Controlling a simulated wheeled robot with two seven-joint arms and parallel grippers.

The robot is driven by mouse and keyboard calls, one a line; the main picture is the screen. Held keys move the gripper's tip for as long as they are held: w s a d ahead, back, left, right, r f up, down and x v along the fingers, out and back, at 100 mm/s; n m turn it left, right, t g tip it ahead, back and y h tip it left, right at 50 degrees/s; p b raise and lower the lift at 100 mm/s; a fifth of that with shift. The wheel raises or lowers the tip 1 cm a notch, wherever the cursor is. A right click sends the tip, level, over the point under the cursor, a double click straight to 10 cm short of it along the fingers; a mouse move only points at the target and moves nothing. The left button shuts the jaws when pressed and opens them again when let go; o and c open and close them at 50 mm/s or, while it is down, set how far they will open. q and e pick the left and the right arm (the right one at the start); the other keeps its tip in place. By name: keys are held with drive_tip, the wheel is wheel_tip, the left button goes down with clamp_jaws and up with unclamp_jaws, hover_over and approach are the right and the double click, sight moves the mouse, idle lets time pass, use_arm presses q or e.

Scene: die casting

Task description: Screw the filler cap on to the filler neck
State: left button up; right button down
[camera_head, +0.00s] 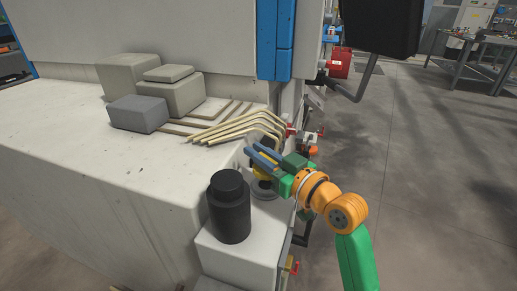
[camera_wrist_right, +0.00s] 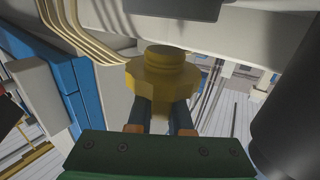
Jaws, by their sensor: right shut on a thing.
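The yellow filler cap (camera_wrist_right: 163,72) is round with a wide flange and a narrower top. My right gripper (camera_head: 264,156) is shut on it, and the wrist view shows the cap between the two dark fingertips (camera_wrist_right: 162,112). In the head view the yellow cap (camera_head: 262,172) shows partly below the blue-grey fingers. A grey round fitting (camera_head: 264,190), which looks like the filler neck, is just below it on the white machine ledge. The fingers and cap partly hide it, and I cannot tell whether cap and neck touch. My left gripper is not in view.
A black cylinder (camera_head: 229,205) stands on the ledge left of my right gripper. Several bent brass pipes (camera_head: 235,128) run just behind it. Grey blocks (camera_head: 138,113) lie on the machine top at the left. Open floor (camera_head: 420,170) is at the right.

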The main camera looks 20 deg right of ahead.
drive_tip(key=shift+f, duration=0.55)
idle(0.4)
idle(0.4)
drive_tip(key=shift+p, duration=0.3)
drive_tip(key=shift+r, duration=0.1)
idle(0.4)
